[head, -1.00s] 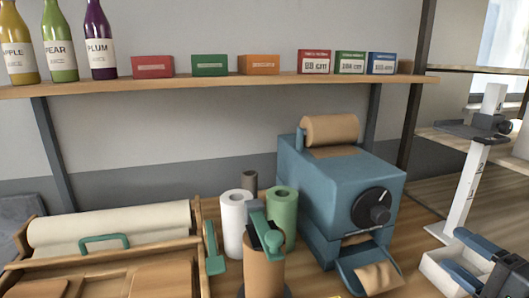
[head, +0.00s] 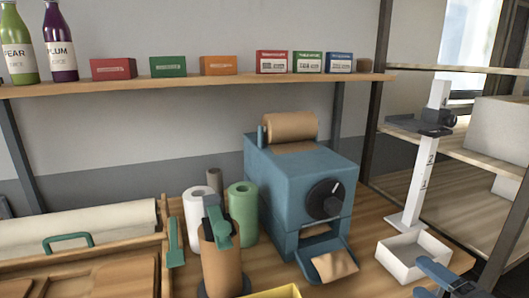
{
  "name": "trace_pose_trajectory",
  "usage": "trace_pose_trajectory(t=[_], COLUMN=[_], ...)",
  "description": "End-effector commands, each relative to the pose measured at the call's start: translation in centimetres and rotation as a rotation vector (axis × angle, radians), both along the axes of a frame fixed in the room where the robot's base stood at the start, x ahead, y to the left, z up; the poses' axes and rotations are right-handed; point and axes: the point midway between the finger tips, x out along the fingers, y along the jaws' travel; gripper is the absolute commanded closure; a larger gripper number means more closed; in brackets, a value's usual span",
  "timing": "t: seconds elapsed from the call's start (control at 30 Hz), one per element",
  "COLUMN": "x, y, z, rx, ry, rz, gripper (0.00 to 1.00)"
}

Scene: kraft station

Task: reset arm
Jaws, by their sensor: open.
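My gripper (head: 440,278), blue and dark, shows only in part at the lower right corner of the head view. It is open, and I see nothing held in it. It is just in front of a small white open box (head: 402,268) on the wooden bench. The rest of my arm is cut off by the picture's edge.
A blue machine (head: 300,185) with a dial and a kraft roll stands mid-bench. Left of it are a green roll (head: 243,212), a white roll (head: 195,208) and a kraft roll stand (head: 222,265). A white post (head: 420,185) stands behind the box. A yellow tray (head: 280,292) shows at the bottom edge.

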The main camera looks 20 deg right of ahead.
Motion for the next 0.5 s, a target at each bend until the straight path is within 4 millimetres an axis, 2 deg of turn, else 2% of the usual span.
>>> trace_pose_trajectory(t=[0.17,0.27,0.4,0.5], x=[-2.2,-4.3,-8.1,-11.0], y=[2.6,4.6,7.5,9.4], z=[-3.0,-4.9,-7.0,-7.8], rx=[-0.101,-0.195,-0.373,-0.512], ry=[0.074,0.128,0.203,0.244], rz=[-0.020,-0.026,-0.022,-0.005], gripper=[0.31,0.31,0.31,0.31])
